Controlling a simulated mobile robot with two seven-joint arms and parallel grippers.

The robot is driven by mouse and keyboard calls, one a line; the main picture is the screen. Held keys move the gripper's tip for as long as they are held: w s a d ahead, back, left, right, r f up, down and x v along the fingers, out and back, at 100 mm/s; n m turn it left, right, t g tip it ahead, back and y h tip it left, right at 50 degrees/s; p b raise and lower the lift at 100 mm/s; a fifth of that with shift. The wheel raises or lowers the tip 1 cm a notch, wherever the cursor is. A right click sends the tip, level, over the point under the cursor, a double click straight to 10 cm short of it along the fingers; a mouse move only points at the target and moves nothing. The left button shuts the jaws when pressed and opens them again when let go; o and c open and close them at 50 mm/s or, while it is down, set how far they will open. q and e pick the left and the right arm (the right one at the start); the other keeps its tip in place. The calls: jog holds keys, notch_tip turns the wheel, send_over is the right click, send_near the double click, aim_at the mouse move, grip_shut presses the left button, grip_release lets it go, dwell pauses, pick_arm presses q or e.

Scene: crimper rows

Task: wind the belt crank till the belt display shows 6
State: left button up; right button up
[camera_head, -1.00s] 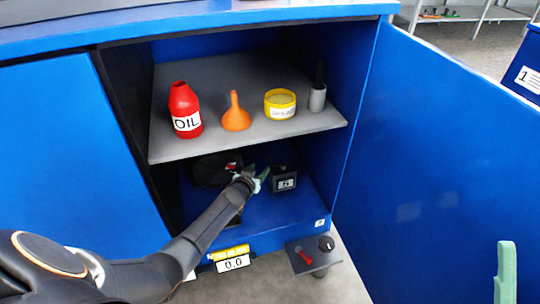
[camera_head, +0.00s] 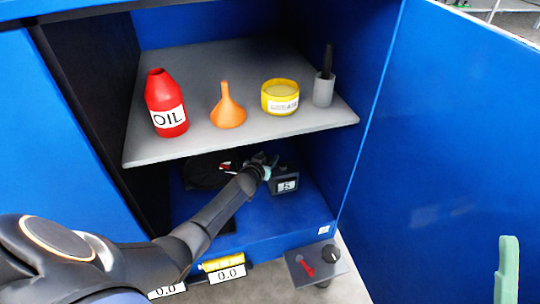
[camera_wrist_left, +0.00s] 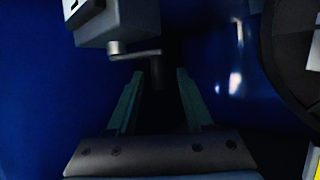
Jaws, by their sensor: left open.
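A dark grey box (camera_head: 285,180) with a small white display (camera_head: 287,185) stands on the cabinet floor; its single digit is too small to read surely. In the left wrist view the box (camera_wrist_left: 118,18) shows at the top, with a crank (camera_wrist_left: 137,54) below it: a short shaft, a flat arm and a dark handle (camera_wrist_left: 157,73). My left gripper (camera_head: 268,171) is beside the box under the shelf. In the left wrist view it (camera_wrist_left: 159,78) is open, the handle between its fingertips, no clear contact. My right gripper shows only as one green finger (camera_head: 508,268) at right.
Above my left forearm is a grey shelf (camera_head: 185,85) with a red oil bottle (camera_head: 165,105), orange funnel (camera_head: 228,110), yellow tub (camera_head: 280,98) and grey cup (camera_head: 323,92). The blue door (camera_head: 455,150) stands open. A plate (camera_head: 318,262) with a red lever and "0.0" displays (camera_head: 229,273) are below.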

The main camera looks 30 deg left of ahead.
pick_arm(q)
jog(key=shift+w+f, duration=0.1)
jog(key=shift+w, duration=0.15)
jog(key=shift+c, duration=0.3)
grip_shut()
